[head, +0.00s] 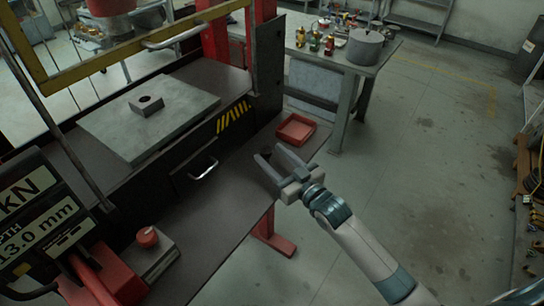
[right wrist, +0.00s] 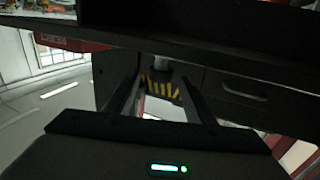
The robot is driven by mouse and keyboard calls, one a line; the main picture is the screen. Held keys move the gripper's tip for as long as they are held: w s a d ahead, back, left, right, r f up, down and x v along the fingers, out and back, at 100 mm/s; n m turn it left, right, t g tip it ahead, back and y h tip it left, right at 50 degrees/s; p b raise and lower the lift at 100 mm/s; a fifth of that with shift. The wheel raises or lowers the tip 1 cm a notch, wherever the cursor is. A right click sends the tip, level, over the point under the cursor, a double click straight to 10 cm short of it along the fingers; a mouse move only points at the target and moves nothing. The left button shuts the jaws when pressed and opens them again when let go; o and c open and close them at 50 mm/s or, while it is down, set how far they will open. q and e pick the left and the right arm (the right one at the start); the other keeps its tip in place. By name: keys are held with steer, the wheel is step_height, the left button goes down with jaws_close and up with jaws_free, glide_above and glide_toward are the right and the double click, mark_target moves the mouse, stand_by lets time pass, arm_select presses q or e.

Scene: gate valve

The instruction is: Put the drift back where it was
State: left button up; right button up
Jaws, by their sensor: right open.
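My right gripper (head: 269,154) is open over the right end of the dark bench ledge, left of and in front of the red tray. A small dark shape (head: 266,151) shows at its fingertips in the head view. In the right wrist view a short grey cylinder (right wrist: 163,66) shows between the spread fingers of the gripper (right wrist: 160,85). It may be the drift, but I cannot tell for certain, nor whether a finger touches it. My left gripper is not in view.
A red tray (head: 296,129) sits on the ledge's right end. A grey plate (head: 105,130) bearing a block with a hole (head: 147,105) lies on the press bed. A drawer handle (head: 203,170), a red button box (head: 148,238) and a readout panel (head: 40,215) are further left.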

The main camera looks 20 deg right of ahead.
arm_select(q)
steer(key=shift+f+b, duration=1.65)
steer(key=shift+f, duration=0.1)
arm_select(e)
steer(key=v, duration=1.1)
steer(key=shift+s, duration=0.25)
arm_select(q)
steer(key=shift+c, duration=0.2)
